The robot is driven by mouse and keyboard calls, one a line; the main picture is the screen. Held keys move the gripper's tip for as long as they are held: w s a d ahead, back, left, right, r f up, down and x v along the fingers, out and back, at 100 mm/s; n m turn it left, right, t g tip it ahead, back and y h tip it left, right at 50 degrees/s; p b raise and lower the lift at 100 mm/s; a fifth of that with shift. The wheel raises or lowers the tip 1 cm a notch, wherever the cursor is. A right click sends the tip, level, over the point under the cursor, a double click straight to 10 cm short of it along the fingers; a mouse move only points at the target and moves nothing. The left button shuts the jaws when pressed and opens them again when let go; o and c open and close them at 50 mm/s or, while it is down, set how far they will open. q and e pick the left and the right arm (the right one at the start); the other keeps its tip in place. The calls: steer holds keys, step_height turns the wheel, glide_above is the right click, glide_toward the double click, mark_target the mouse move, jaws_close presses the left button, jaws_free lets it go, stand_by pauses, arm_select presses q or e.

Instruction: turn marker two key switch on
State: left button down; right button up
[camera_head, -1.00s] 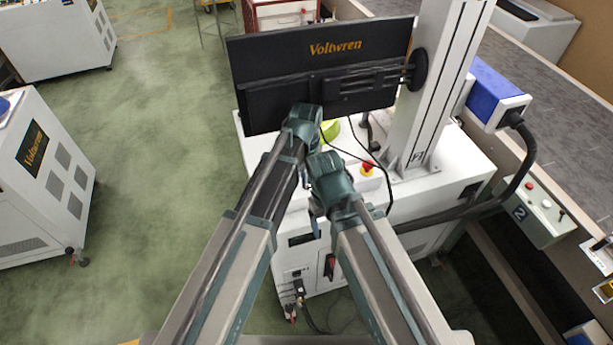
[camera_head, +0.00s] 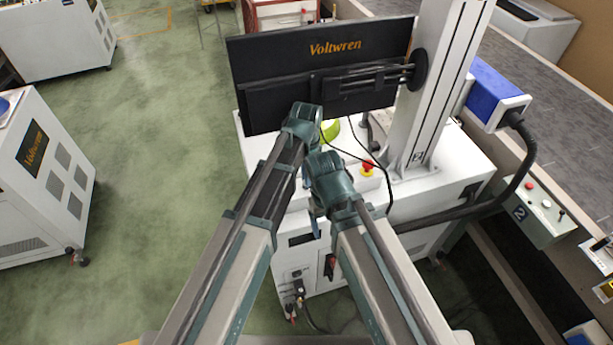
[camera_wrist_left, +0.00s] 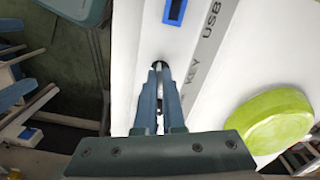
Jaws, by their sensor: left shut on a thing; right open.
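The marker machine (camera_head: 440,165) is a white cabinet with a column that bears a "2" label. In the left wrist view, its white panel (camera_wrist_left: 137,45) carries the printed word KEY beside a small dark round key switch (camera_wrist_left: 158,64). My left gripper (camera_wrist_left: 159,68) has its two blue-grey fingers close together at the switch, shut on the key; the fingers hide most of it. In the head view my left wrist (camera_head: 303,122) is over the cabinet's near left part, and the switch is hidden. My right gripper (camera_head: 315,220) hangs lower, in front of the cabinet, open and empty.
A black Voltwren monitor (camera_head: 320,75) stands just beyond my wrists. A red emergency button (camera_head: 367,167) and a yellow-green round object (camera_wrist_left: 268,122) are close by. A blue-ended unit (camera_head: 495,90) and a "2" control box (camera_head: 540,210) are at right.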

arm_select(q)
steer(key=shift+m, duration=0.7)
steer(key=c, duration=1)
jaws_free()
steer(key=shift+r, duration=0.1)
step_height(320, 180, up, 14)
steer(key=p, duration=1.4)
steer(key=shift+f, duration=0.2)
